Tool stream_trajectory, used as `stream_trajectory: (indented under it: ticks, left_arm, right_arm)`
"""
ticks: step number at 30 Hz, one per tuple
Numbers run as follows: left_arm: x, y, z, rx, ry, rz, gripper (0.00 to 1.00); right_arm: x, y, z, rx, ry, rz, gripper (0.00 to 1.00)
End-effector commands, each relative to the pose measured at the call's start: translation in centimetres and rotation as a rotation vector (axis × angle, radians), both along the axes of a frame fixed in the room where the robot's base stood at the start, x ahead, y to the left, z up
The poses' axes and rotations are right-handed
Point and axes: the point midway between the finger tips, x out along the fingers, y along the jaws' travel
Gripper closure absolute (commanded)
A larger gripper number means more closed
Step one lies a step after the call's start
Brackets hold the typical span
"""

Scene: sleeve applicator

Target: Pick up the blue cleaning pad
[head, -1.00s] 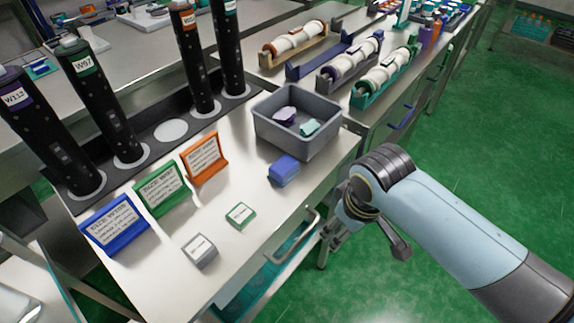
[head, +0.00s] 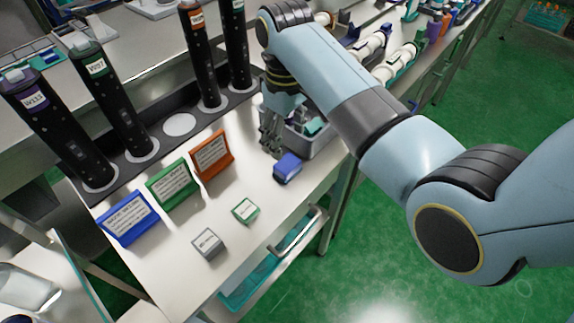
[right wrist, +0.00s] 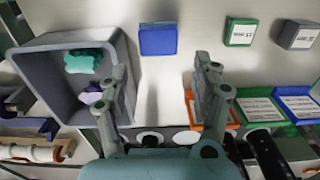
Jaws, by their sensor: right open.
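The blue cleaning pad (head: 287,168) lies on the light table top, just in front of the grey bin. In the right wrist view the pad (right wrist: 158,40) is a blue block beyond the fingertips, roughly between their lines and a little left of centre. My right gripper (head: 270,142) is above the table beside the bin, behind and slightly left of the pad, pointing down. In the right wrist view its two fingers (right wrist: 162,80) are wide apart with nothing between them. It does not touch the pad. My left gripper is not in view.
Blue, green and orange sign cards (head: 212,155) stand left of the pad. Small green (head: 245,210) and grey boxes (head: 208,243) lie nearer. Tall black tubes (head: 120,105) stand behind.

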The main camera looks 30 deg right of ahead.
Motion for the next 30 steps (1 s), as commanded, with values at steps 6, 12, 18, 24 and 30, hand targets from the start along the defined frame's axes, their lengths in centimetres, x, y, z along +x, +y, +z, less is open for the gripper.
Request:
stream_trajectory:
  ticks: [6,12,18,24,30]
  left_arm:
    - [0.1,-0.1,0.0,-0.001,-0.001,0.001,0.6]
    - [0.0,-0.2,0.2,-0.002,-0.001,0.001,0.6]
    - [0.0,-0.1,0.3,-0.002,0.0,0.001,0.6]
    - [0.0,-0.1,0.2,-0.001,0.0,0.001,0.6]
    - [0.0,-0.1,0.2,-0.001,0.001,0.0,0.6]
  right_arm:
    - [-0.1,-0.1,-3.5,-0.001,0.002,0.0,0.35]
    - [-0.1,-0.1,-5.2,-0.001,0.003,-0.001,0.35]
    - [-0.1,-0.3,-8.3,-0.002,0.002,-0.001,0.35]
    - [-0.1,-0.3,-9.5,-0.001,-0.001,-0.002,0.35]
    - [-0.1,-0.3,-9.5,-0.001,-0.001,-0.002,0.41]
